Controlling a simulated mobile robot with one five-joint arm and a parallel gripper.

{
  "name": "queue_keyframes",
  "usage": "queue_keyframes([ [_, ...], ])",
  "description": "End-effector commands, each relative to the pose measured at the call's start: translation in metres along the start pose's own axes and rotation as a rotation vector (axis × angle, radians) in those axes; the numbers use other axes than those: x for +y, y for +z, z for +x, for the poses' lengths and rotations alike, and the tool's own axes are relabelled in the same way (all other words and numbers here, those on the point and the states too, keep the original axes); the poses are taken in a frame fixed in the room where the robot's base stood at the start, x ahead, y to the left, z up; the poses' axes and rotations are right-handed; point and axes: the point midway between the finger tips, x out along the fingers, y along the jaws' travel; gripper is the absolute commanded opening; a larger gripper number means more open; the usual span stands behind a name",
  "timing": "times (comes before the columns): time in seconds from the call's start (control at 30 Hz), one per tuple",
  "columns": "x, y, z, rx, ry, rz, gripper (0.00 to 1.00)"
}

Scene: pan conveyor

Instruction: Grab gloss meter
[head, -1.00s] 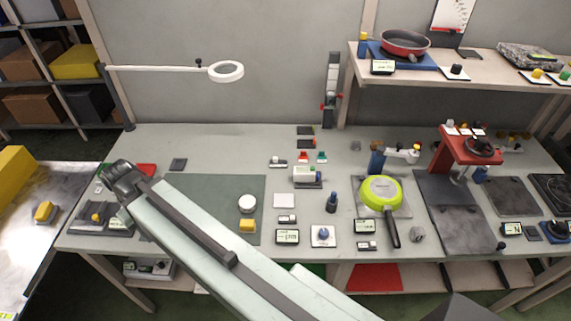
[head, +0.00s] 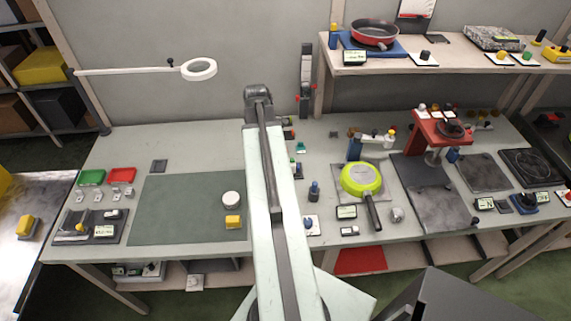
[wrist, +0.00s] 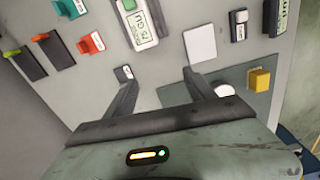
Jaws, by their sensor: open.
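The gloss meter (wrist: 143,22) is a pale device with a green-framed display reading about 75 GU. It lies on the bench near the top edge of the wrist view, partly cut off. My gripper (wrist: 160,76) is open and empty, with its two dark fingers apart. The meter is above the fingertips in the picture, apart from them. In the head view my arm covers most of the place where the meter lies, and my fingers cannot be made out.
A small labelled block (wrist: 123,73) is near the left finger. A white card (wrist: 200,43), a small black-and-white device (wrist: 238,25) and a yellow block (wrist: 260,80) lie to the right. Red (wrist: 91,42) and teal (wrist: 70,8) clips lie left of the meter.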

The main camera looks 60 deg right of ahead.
Motion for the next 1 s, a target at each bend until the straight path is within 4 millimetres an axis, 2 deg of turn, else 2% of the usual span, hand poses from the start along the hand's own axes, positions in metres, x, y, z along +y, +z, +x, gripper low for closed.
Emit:
queue_keyframes([
  [0.03, 0.008, 0.029, -0.003, 0.001, 0.000, -0.018, 0.64],
  [0.1, 0.013, 0.057, -0.004, 0.001, 0.000, -0.053, 0.64],
  [0.23, 0.016, 0.080, -0.004, 0.001, 0.000, -0.086, 0.64],
  [0.37, 0.016, 0.081, -0.001, 0.000, 0.000, -0.092, 0.64],
  [0.57, 0.016, 0.080, 0.025, 0.000, 0.000, -0.091, 0.64],
  [0.77, 0.016, 0.080, 0.028, 0.000, 0.000, -0.090, 0.64],
  [1.0, 0.016, 0.078, 0.069, 0.000, 0.000, -0.089, 0.64],
])
